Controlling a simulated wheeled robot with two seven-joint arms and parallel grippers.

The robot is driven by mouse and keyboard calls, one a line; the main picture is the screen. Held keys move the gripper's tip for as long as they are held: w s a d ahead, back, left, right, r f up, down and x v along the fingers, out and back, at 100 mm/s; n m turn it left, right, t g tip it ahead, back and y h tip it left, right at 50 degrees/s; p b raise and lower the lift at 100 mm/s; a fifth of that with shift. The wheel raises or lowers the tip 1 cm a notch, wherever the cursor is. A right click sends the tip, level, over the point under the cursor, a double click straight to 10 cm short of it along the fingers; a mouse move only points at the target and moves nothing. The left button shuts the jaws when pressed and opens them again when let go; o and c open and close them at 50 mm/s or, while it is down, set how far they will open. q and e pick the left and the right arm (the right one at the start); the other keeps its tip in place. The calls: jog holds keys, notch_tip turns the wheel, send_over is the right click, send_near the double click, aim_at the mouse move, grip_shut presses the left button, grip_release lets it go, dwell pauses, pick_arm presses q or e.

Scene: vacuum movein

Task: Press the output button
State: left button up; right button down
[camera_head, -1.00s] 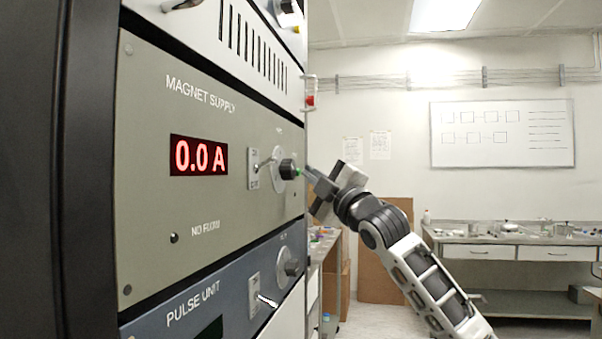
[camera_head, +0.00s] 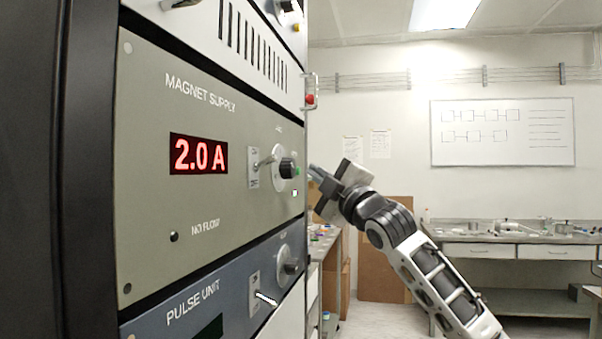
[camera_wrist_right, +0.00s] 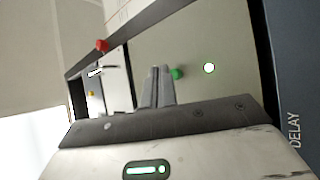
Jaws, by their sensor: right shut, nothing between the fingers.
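The magnet supply panel (camera_head: 215,215) fills the left of the head view, its red display (camera_head: 198,155) reading 2.0 A. A small green button (camera_head: 297,171) sits right of the black knob (camera_head: 287,168). The green button also shows in the right wrist view (camera_wrist_right: 177,73), beside a lit white-green lamp (camera_wrist_right: 209,68). That lamp shows below the button in the head view (camera_head: 295,193). My right gripper (camera_head: 313,172) is shut and empty, its tips a small gap from the button. In the wrist view its fingers (camera_wrist_right: 157,86) are together, left of the button. My left gripper is out of view.
The pulse unit (camera_head: 215,295) with a toggle and knob (camera_head: 288,267) sits just below. A red button (camera_head: 310,99) is at the rack's upper right edge. Benches (camera_head: 510,240) and a whiteboard (camera_head: 502,132) are far behind.

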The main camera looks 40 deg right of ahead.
jog(key=s+d+b, duration=0.1)
jog(key=s+d, duration=0.1)
jog(key=s+d+b, duration=0.1)
jog(key=s, duration=0.1)
jog(key=shift+s+d+b, duration=0.35)
dwell(1.0)
